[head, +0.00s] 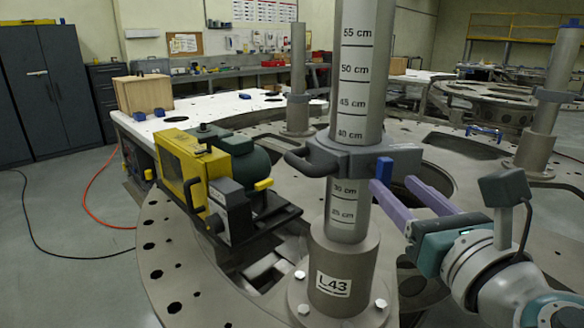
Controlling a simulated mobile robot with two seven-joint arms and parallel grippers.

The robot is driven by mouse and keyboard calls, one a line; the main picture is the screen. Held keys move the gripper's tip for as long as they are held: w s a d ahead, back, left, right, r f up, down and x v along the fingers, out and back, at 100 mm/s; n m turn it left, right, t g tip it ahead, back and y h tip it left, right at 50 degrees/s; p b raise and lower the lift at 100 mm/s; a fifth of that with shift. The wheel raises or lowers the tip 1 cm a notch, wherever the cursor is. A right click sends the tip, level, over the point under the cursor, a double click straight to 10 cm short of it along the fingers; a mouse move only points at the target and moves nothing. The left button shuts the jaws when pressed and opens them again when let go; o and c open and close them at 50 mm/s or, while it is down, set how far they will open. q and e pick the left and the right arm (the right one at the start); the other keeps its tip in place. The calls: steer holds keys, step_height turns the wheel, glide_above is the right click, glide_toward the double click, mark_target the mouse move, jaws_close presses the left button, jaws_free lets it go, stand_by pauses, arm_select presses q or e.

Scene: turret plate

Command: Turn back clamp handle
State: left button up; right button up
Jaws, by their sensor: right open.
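A grey clamp (350,157) is around the upright post marked in centimetres (355,65), near the 40 cm mark. A dark curved grip (305,163) sticks out on the clamp's left side. My right gripper (394,184) reaches in from the lower right, with its two purple fingers apart and nothing seen held. Its fingertips are close to the blue handle, just below and right of it; whether they touch it I cannot tell. My left gripper is not in view.
The post stands on a bolted base labelled L43 (332,284) on the round turret plate (165,240), which has holes and openings. A yellow and green machine (205,170) stands left of the post. Another post (545,100) rises at the right.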

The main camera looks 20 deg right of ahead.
mark_target(387, 178)
steer(key=w, duration=0.2)
steer(key=w+d, duration=0.1)
steer(key=w, duration=0.2)
jaws_close()
stand_by(0.4)
